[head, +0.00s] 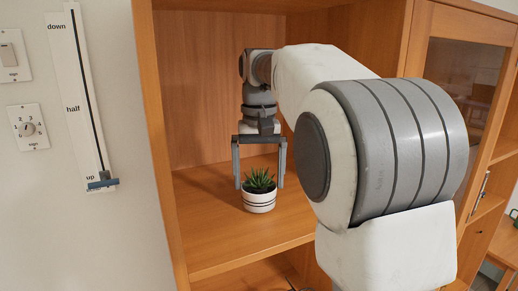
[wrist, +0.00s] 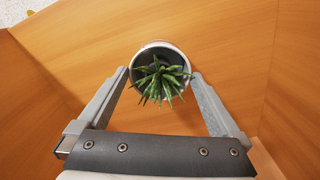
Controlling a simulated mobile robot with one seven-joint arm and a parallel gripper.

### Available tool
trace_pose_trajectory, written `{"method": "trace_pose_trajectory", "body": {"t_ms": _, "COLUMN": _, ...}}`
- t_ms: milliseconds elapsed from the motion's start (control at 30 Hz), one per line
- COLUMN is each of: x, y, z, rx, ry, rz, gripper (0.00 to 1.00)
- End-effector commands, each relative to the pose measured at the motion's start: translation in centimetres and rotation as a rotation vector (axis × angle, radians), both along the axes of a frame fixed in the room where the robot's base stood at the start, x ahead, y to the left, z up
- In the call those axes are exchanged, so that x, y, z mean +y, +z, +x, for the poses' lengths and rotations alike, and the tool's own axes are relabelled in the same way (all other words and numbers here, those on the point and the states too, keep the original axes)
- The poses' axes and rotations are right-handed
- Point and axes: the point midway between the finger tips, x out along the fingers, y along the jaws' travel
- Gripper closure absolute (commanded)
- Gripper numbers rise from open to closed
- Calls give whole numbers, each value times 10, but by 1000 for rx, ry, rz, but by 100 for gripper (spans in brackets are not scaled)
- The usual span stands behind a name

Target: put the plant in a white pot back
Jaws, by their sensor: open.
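The plant in a white pot (head: 259,201) stands upright on the wooden shelf (head: 207,239) inside the cabinet. It has spiky green leaves, and dark lines ring the pot. My gripper (head: 259,185) points down over it in the head view, its fingers open to either side of the leaves. In the wrist view the pot's pale rim (wrist: 160,44) and leaves show at the top centre, between and just beyond the open fingertips of my gripper (wrist: 160,75). Whether a finger touches the pot I cannot tell.
The cabinet's left side panel (head: 160,130) and back panel (head: 200,80) enclose the shelf. A glass-fronted door (head: 468,75) is on the right. On the wall are a lever slider (head: 102,182), a dial (head: 28,129) and a switch (head: 9,55). The shelf's front left is bare.

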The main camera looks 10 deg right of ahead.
Motion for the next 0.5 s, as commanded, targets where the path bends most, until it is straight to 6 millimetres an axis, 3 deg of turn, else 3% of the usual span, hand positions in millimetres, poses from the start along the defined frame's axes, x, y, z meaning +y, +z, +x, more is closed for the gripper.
{"method": "trace_pose_trajectory", "body": {"t_ms": 200, "x": 0, "y": 45, "z": 1, "rx": -3, "ry": -1, "rz": -1, "gripper": 0}}
{"method": "trace_pose_trajectory", "body": {"t_ms": 500, "x": 0, "y": 81, "z": 1, "rx": -1, "ry": 0, "rz": 0, "gripper": 0}}
